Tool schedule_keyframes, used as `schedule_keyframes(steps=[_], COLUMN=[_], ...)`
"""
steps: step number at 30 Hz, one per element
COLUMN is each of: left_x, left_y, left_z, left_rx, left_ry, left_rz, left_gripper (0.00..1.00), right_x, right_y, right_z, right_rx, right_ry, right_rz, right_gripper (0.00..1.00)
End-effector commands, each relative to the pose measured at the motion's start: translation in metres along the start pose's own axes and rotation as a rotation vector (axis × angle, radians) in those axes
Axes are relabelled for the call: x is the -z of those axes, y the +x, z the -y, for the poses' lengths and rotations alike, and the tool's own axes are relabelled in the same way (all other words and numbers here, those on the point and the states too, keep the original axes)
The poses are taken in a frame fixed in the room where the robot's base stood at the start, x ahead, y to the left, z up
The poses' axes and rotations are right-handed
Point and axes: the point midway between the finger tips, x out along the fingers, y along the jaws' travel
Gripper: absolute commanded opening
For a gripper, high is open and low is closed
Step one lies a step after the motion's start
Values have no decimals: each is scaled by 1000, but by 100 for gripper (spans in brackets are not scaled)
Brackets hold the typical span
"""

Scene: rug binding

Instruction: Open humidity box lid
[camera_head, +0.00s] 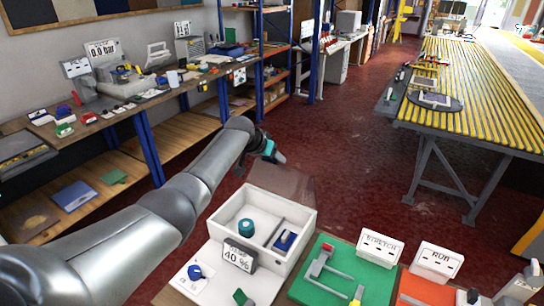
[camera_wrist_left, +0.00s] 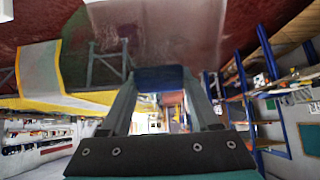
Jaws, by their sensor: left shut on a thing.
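The white humidity box (camera_head: 222,222) stands on the bench at the bottom centre, with its top open. A teal round container (camera_head: 246,227) and a blue item (camera_head: 285,240) lie inside, and a display (camera_head: 238,256) on its front reads 40 %. The clear lid (camera_head: 284,184) stands raised at the box's back edge; it also fills the top middle of the left wrist view (camera_wrist_left: 165,35). My left gripper (camera_head: 270,152) is at the lid's upper edge, shut on its blue handle (camera_wrist_left: 160,75). My right gripper is not in view.
A green tray (camera_head: 372,279) with a grey tool lies right of the box, below STRETCH (camera_head: 380,247) and RUN (camera_head: 437,259) blocks. A cluttered shelf bench (camera_head: 150,95) runs along the left wall. A yellow-slatted table (camera_head: 475,90) stands at right. The red floor between is clear.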

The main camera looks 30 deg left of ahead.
Motion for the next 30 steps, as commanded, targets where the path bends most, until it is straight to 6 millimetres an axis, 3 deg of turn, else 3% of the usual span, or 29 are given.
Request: schedule_keyframes(steps=[1,2,9,20,30], left_x=[5,5,2,0,1], left_y=[-1,-1,-1,-3,-31], left_z=[0,0,0,0,1], left_rx=[0,0,0,0,1], left_ry=[0,0,0,0,1], left_rz=[-13,-13,-6,-2,-3], left_gripper=[0,66,92,92,92], right_x=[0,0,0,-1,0], right_y=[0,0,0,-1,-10], right_z=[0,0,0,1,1], right_rx=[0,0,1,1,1], right_ry=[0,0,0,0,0], right_rz=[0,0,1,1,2], right_gripper=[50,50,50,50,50])
